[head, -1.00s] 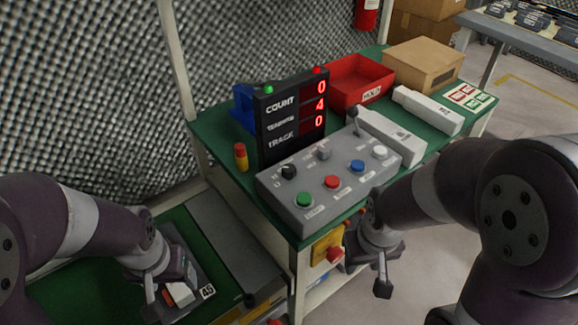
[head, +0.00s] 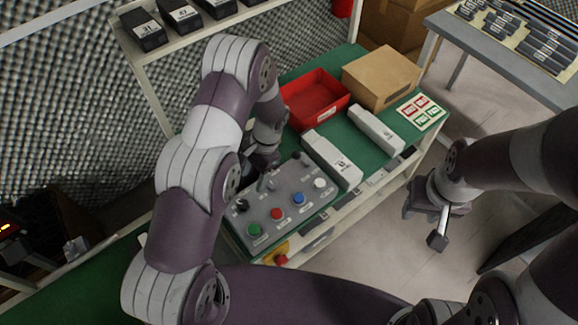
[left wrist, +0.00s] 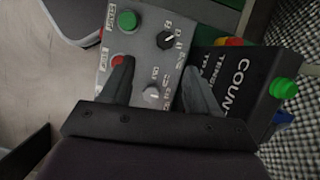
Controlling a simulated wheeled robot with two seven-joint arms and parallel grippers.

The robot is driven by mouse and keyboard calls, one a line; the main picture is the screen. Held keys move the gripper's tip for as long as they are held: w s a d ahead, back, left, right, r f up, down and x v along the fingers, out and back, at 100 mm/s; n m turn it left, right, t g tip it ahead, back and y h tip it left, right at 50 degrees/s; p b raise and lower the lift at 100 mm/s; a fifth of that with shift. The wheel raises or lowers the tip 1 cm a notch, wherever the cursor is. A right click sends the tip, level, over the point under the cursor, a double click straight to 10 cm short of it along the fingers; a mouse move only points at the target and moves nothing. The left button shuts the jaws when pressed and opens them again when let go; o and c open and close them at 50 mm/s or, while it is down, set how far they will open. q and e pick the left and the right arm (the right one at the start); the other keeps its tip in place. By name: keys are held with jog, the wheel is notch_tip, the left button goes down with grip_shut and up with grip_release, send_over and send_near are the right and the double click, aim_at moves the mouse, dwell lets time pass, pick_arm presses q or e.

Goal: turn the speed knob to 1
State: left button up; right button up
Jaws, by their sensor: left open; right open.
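The grey control panel (head: 290,220) lies on the green bench, with a black knob (head: 241,205) at its left corner. The black knob also shows in the left wrist view (left wrist: 167,40), with a white mark on it. The knob labels are too small to read, so I cannot tell which is speed. In the head view my left gripper (head: 264,172) is open over the panel's back left. My right gripper (head: 427,225) is open and empty, right of the bench.
Green (head: 254,230), red (head: 277,213), blue (head: 298,199) and white (head: 320,183) buttons line the panel's front. The COUNT display (left wrist: 235,85) stands close beside my left gripper. A red bin (head: 315,98), cardboard box (head: 381,78) and white blocks (head: 331,160) stand behind and right.

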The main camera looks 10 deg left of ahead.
aim_at(243, 203)
pick_arm(q)
jog(key=shift+m, duration=0.5)
jog(key=x, duration=0.4)
jog(key=p+x, duration=0.1)
jog(key=x, duration=0.2)
jog(key=p+x, duration=0.1)
jog(key=x, duration=0.3)
jog(key=shift+w+a+f, duration=0.3)
jog(key=shift+a+f, duration=0.05)
jog(key=shift+s+a+f, duration=0.15)
jog(key=shift+f, duration=0.05)
pick_arm(e)
jog(key=shift+s+r, duration=0.25)
jog(key=shift+r, duration=0.65)
pick_arm(q)
jog(key=c, duration=1)
